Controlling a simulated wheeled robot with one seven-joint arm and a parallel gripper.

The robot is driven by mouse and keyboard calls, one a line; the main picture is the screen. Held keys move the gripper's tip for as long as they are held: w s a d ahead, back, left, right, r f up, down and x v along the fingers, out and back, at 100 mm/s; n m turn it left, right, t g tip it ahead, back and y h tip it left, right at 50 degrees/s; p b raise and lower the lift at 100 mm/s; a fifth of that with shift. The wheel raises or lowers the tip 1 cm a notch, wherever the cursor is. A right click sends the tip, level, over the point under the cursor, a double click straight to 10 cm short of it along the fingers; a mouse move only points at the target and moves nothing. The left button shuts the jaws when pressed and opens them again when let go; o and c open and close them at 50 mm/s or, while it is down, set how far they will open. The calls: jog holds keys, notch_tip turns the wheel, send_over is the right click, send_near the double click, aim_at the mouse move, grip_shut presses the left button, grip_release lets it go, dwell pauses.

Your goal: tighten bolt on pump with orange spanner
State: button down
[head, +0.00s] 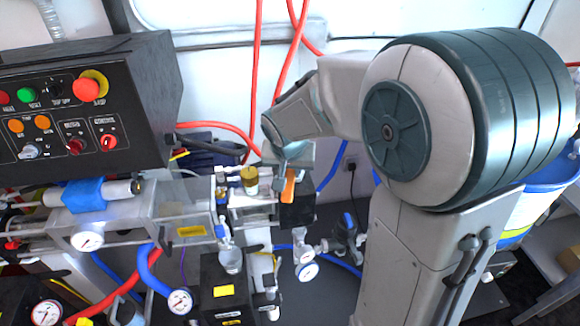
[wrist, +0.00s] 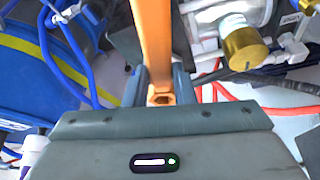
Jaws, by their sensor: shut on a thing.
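My gripper (wrist: 160,90) is shut on the orange spanner (wrist: 151,45). In the wrist view the spanner runs from between the fingers up past the top edge, and its ring-like end shows near the jaws. In the head view a short orange piece of the spanner (head: 288,186) shows below my gripper (head: 290,170), beside the pump assembly (head: 245,205). A brass cap (head: 250,180) on the pump is just left of the spanner; it also shows in the wrist view (wrist: 244,48). I cannot make out the bolt or whether the spanner touches it.
A black control box (head: 85,100) with buttons stands at the left. Pressure gauges (head: 307,271) and clear valves surround the pump. Red hoses (head: 255,75) and blue hoses (head: 335,168) run close to my arm. A blue drum (head: 552,185) stands at the right.

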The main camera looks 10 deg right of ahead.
jog(key=shift+f+b, duration=1.2)
jog(key=shift+f, duration=0.3)
jog(key=shift+w+a+f+m+b, duration=0.1)
jog(key=shift+a+m+b, duration=0.2)
jog(key=shift+b, duration=0.45)
jog(key=shift+w+a+f+m+b, duration=0.1)
jog(key=shift+m+b, duration=0.3)
jog(key=shift+b, duration=0.3)
jog(key=shift+r+m+h, duration=0.2)
jog(key=shift+m+h, duration=0.1)
jog(key=shift+w+a+f+b, duration=0.1)
jog(key=shift+a+f+b, duration=0.1)
jog(key=shift+b, duration=0.6)
jog(key=shift+a+m, duration=0.1)
jog(key=shift+m, duration=0.3)
jog(key=shift+w+a+r+m+g+h+b, duration=0.2)
jog(key=shift+m+g+h+b, duration=0.15)
jog(key=shift+b, duration=0.3)
